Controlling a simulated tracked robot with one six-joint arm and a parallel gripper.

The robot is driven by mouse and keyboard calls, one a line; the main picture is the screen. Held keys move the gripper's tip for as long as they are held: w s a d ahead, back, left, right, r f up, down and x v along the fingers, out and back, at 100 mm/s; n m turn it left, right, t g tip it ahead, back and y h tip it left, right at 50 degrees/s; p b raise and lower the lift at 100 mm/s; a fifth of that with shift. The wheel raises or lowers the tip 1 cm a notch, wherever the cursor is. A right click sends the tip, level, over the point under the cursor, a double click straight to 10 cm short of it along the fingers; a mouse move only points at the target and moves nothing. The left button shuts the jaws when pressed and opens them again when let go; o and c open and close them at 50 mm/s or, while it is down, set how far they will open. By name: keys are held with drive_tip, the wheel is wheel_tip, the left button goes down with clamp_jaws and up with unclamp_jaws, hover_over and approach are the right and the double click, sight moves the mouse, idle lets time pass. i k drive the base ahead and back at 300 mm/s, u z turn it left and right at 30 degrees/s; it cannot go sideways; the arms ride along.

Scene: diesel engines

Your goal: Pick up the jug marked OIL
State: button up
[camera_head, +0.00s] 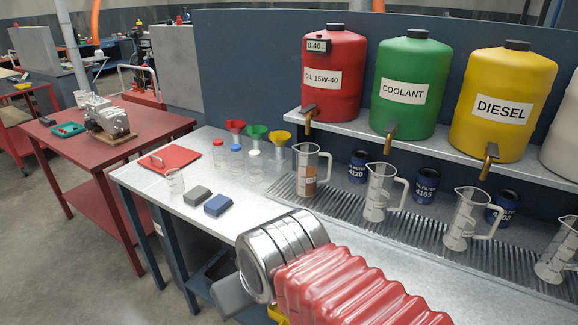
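A clear jug with a handle on its right side (309,160) stands upright on the ribbed grating of the bench, below the brass tap of the red tank marked OIL 15W-40 (335,95). It is partly filled with brown liquid and has a small pale label low down, too small to read surely. My arm, with red bellows and chrome rings, enters from the bottom and ends in front of the bench, below and left of the jug, apart from it. A grey part shows at its end. No gripper fingers can be made out.
Other clear jugs (382,192) stand rightward on the grating (347,215), below green (412,88) and yellow (500,105) tanks. Blue oil filters (358,166) stand behind. Left are coloured funnels (256,136), small capped bottles (237,160), and two blocks (218,204).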

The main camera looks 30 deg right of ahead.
sight(308, 154)
drive_tip(key=z, duration=0.1)
drive_tip(key=i, duration=0.9)
drive_tip(key=z, duration=0.45)
